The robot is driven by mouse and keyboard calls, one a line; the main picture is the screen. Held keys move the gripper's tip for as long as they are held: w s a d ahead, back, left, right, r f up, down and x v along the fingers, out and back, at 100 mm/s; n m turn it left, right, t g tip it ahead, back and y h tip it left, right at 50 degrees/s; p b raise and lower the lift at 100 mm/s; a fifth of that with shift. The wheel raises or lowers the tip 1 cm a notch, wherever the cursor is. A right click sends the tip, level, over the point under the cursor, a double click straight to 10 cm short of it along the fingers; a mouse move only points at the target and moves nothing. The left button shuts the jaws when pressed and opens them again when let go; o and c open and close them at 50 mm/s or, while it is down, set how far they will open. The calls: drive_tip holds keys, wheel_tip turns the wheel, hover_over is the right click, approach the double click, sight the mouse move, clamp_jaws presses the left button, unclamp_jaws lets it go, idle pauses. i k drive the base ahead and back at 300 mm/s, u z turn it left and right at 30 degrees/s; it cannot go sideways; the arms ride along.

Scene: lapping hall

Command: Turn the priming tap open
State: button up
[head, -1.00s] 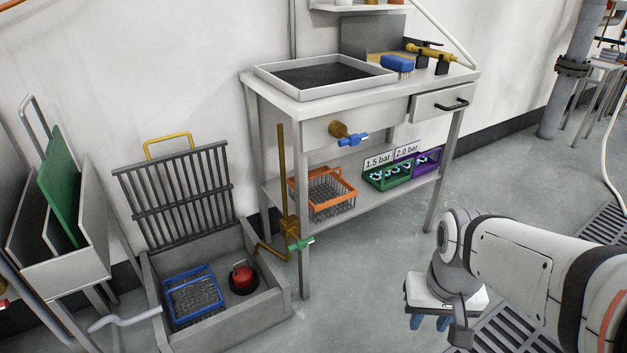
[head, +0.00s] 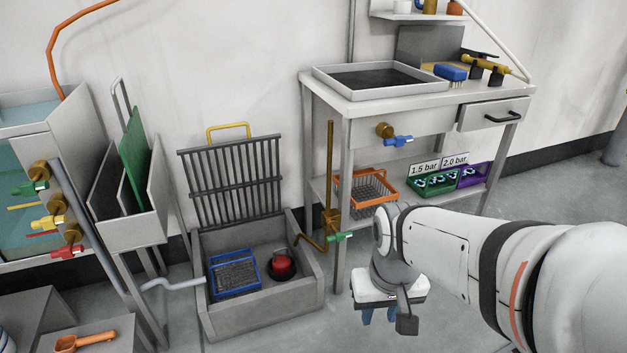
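Several taps show, and no label tells which is the priming tap. A green-handled tap (head: 340,237) sits low on a brass pipe (head: 331,180) beside the sump. A blue-handled tap (head: 398,141) is on the bench front. On the tank at left are a green-handled tap (head: 30,187), a yellow-handled tap (head: 48,222) and a red-handled tap (head: 67,252). My gripper (head: 379,315) points down, with its two blue fingers apart and nothing seen between them. It is in front of the bench, to the right of the low green-handled tap and apart from all taps.
A grey sump (head: 262,322) holds a blue basket (head: 234,273) and a red round part (head: 282,264); its grate (head: 232,180) stands upright behind. A grey crank-like handle (head: 172,284) sticks out at left. An orange scoop (head: 85,342) lies lower left. Some floor is clear before the bench.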

sight(339, 236)
drive_tip(key=z, duration=0.05)
drive_tip(key=i, duration=1)
drive_tip(key=u, duration=0.05)
